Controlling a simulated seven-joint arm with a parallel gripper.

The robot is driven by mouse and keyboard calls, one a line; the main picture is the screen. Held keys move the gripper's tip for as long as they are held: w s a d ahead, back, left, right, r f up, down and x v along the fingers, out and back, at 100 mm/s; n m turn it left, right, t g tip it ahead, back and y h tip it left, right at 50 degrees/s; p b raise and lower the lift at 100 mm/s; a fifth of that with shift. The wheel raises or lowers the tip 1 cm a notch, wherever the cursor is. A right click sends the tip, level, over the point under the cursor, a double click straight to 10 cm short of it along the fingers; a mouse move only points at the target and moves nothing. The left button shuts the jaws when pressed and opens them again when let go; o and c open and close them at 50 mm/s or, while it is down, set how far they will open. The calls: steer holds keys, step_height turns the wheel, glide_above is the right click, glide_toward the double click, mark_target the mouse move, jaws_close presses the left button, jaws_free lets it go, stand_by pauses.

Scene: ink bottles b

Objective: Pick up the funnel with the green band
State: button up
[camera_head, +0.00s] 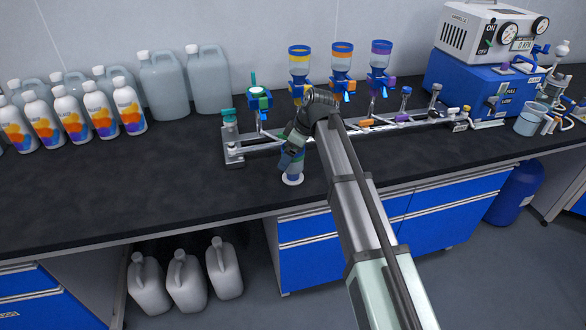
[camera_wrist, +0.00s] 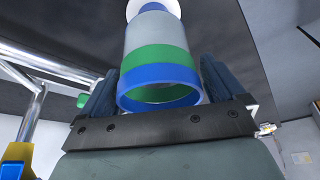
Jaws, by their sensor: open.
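The funnel with the green band (camera_wrist: 160,57) has a blue rim and a clear grey body, and its green band lies just below the rim. In the wrist view it is between the two dark blue fingers of my gripper (camera_wrist: 158,88), which are open on either side of it. In the head view the funnel (camera_head: 295,170) is at the front of the black bench, mostly hidden by my gripper (camera_head: 291,162). A white round base (camera_head: 292,180) shows at its lower end. I cannot tell whether either finger touches it.
A metal manifold (camera_head: 232,147) runs behind my gripper, with yellow-, orange- (camera_head: 342,56) and purple-banded funnels on it. A green-topped piece (camera_head: 257,97) stands at its left. Labelled bottles (camera_head: 100,110) and jugs line the back left; a blue pump (camera_head: 465,85) stands right. The left front bench is clear.

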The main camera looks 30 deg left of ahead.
steer(key=c, duration=1.4)
steer(key=shift+r, duration=0.2)
